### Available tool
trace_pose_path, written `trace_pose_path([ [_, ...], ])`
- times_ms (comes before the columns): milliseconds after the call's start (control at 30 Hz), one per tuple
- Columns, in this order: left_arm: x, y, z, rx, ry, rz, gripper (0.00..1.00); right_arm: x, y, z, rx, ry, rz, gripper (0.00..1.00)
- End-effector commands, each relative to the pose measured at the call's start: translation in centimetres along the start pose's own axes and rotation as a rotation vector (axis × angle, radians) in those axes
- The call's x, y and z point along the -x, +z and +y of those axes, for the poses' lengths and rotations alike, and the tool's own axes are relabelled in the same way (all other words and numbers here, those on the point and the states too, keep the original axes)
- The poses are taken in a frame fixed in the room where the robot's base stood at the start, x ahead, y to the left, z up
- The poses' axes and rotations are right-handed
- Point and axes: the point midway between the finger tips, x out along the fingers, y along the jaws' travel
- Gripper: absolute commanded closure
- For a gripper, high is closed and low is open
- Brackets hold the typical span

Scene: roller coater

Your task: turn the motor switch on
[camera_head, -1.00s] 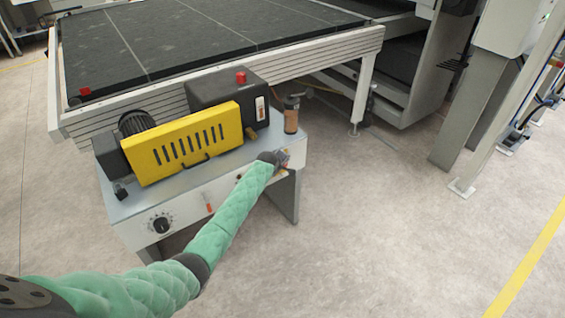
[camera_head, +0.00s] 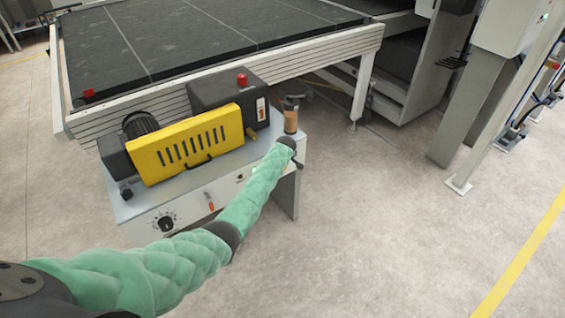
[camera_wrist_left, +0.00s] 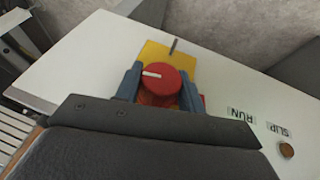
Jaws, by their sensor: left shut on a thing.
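The motor switch is a round red knob (camera_wrist_left: 166,80) with a white pointer line, on a yellow plate (camera_wrist_left: 170,54) on the machine's pale front panel. In the left wrist view the white line points left, while a dark bar stands at the plate's upper edge. My left gripper (camera_wrist_left: 160,90) has its blue fingers on both sides of the knob, shut on it. In the head view my left gripper (camera_head: 296,160) is at the right end of the machine's front, and the arm hides the switch there. My right gripper is not in view.
The panel carries RUN (camera_wrist_left: 242,115) and SLIP labels beside a small brass-coloured button (camera_wrist_left: 286,150). A black dial (camera_head: 166,224) is at the panel's left. A yellow guard (camera_head: 185,145) and an amber-coloured cylinder (camera_head: 291,118) stand on top.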

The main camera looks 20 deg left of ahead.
Motion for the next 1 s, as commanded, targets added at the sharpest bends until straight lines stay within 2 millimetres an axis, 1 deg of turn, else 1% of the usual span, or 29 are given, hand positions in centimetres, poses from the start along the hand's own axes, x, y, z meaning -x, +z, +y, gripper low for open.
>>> trace_pose_path([
  [200,-0.2,0.2,-0.1,-0.050,-0.122,-0.002,0.84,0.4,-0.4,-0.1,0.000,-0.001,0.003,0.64],
  [400,-0.2,0.2,-0.1,-0.075,-0.184,-0.002,0.84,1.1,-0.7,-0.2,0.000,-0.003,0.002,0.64],
  [967,-0.1,0.1,-0.1,-0.087,-0.211,-0.002,0.84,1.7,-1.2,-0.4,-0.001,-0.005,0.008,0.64],
  [1000,-0.1,0.1,-0.1,-0.087,-0.211,-0.001,0.57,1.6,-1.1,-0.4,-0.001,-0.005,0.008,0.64],
])
